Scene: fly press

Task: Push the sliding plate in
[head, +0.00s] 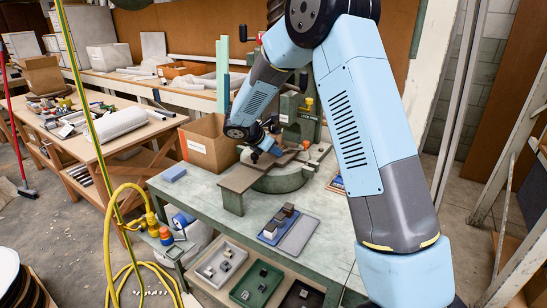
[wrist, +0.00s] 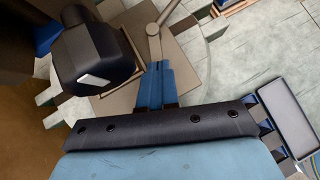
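The sliding plate (head: 243,178) is a flat brown-grey plate at the green fly press (head: 300,118), sticking out toward the table's front left. In the wrist view a grey-brown plate (wrist: 122,103) lies beyond my fingers. My gripper (head: 268,150) is over the plate's inner part, close to the press. In the wrist view its blue fingers (wrist: 160,78) lie side by side, shut, with nothing seen between them.
A cardboard box (head: 206,143) and a blue block (head: 173,174) are left of the press. A blue tray of metal blocks (head: 278,226) and a grey tray (head: 299,236) lie at the front. Parts trays sit on the shelf below. The green tabletop (head: 185,195) is clear at front left.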

